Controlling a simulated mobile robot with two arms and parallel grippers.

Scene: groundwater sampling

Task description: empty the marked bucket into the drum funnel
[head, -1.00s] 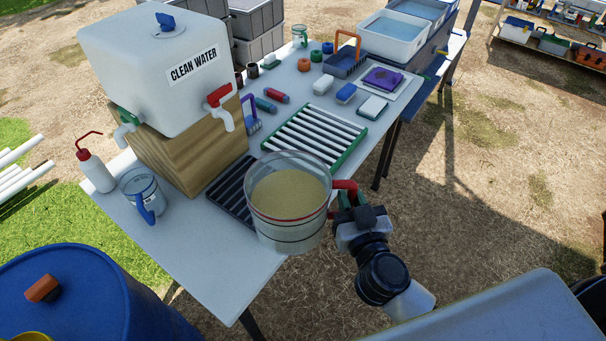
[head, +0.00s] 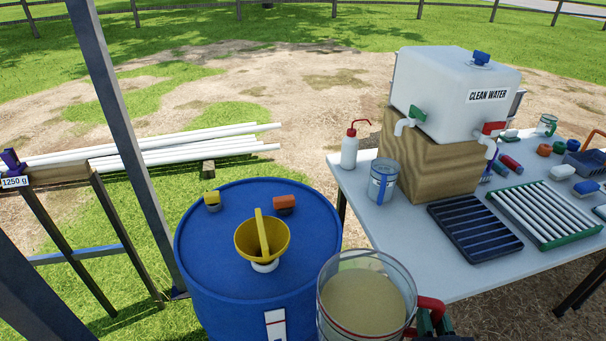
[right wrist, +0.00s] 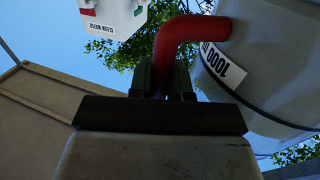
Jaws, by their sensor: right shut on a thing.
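A clear bucket (head: 365,305) with a red handle and a red line round it holds murky tan liquid. It stands roughly upright at the bottom of the head view, in front of the drum's right side. My right gripper (head: 432,322) is shut on the red handle, which also shows between its fingers in the right wrist view (right wrist: 185,40). The bucket's wall there bears a "1000" label (right wrist: 214,62). The blue drum (head: 215,270) has a yellow funnel (head: 246,243) on its top, with a yellow bar across the mouth. My left gripper is not in view.
The table (head: 375,235) stands right of the drum with a clean water tank (head: 440,95), a clear jug (head: 383,185), a wash bottle (head: 349,150) and racks. Two caps, yellow (head: 212,198) and orange (head: 284,203), sit on the drum. White pipes (head: 150,150) lie behind, left.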

